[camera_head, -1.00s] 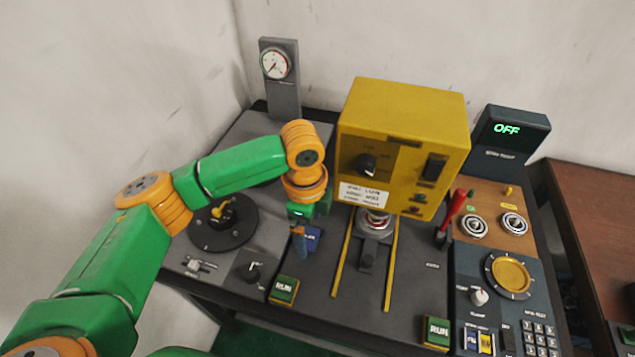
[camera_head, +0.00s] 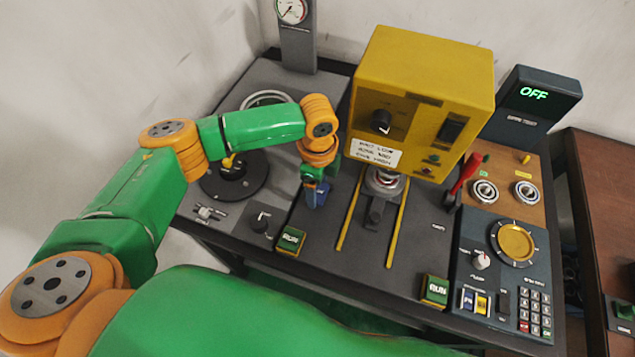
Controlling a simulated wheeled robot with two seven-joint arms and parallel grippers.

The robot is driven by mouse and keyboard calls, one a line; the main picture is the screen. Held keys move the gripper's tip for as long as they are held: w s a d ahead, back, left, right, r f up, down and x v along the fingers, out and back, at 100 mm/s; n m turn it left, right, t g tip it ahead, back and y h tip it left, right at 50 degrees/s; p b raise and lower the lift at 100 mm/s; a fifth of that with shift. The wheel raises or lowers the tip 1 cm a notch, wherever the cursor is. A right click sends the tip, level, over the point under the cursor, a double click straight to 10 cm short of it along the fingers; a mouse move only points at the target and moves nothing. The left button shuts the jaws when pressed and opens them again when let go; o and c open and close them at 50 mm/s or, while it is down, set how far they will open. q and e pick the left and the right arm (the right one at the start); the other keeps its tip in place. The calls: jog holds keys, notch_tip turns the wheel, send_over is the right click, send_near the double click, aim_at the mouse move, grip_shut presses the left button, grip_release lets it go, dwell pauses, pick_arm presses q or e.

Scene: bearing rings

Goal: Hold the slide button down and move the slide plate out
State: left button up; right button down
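The slide plate (camera_head: 375,215) is a small dark grey plate with a handle, between two yellow rails below the yellow press housing. A round metal piece (camera_head: 384,181) sits at its rear end. A blue button block (camera_head: 324,194), which looks like the slide button, stands left of the rails. My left gripper (camera_head: 315,198) points down right at this block and partly hides it. I cannot tell whether it touches or presses it. Its fingers look close together, but the gap is not clear. My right gripper is out of view.
The yellow press housing (camera_head: 425,95) rises behind the rails. A red lever (camera_head: 465,175) stands to their right. Green RUN buttons (camera_head: 291,240) and (camera_head: 434,290) sit near the front edge. A screen (camera_head: 533,97) reads OFF. A large green arm link of mine crosses the bottom.

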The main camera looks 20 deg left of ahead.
pick_arm(q)
jog(key=c, duration=0.6)
jog(key=shift+c, duration=0.2)
